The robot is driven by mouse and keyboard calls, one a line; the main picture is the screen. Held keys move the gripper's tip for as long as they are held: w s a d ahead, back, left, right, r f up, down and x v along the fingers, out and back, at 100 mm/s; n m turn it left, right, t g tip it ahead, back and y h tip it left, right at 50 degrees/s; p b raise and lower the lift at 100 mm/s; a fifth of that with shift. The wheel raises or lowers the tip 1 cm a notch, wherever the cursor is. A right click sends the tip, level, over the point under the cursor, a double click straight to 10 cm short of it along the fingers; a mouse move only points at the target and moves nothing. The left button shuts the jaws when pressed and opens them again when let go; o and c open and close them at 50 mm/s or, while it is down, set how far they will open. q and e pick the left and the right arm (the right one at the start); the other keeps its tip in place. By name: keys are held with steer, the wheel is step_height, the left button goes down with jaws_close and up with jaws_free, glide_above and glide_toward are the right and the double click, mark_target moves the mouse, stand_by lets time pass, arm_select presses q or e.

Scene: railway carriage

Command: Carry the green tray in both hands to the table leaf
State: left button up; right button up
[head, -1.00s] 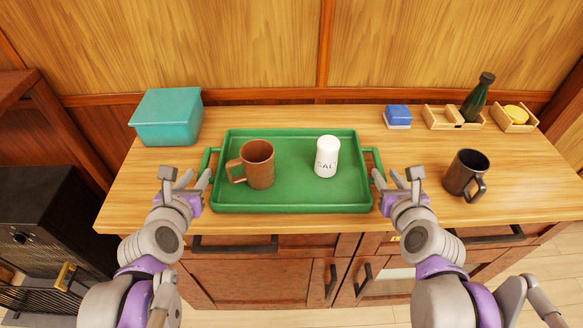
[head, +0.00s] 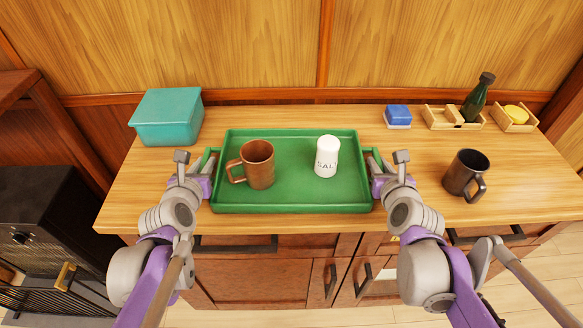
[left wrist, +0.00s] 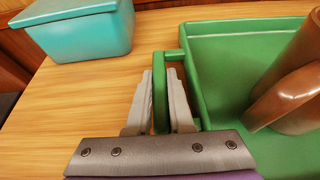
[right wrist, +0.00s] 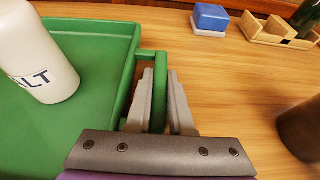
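The green tray (head: 300,206) lies flat on the wooden counter, with a handle at each end. On it stand a brown mug (head: 258,165) at left and a white salt shaker (head: 327,157) at right. My left gripper (head: 209,164) is at the left handle; in the left wrist view its fingers press close on both sides of the green handle bar (left wrist: 160,90). My right gripper (head: 374,164) is at the right handle; in the right wrist view its fingers close on both sides of that bar (right wrist: 159,85). The fingertips are partly hidden in the head view.
A teal box (head: 166,118) stands at the back left. A dark mug (head: 466,174) stands right of my right gripper. A blue-and-white block (head: 397,116), wooden holders (head: 452,118) and a green bottle (head: 478,98) stand at the back right. The table leaf is not identifiable.

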arm_select(q)
jaws_close()
arm_select(e)
jaws_close()
arm_select(q)
steer(key=shift+r, duration=0.1)
arm_select(e)
steer(key=shift+r, duration=0.1)
stand_by(0.8)
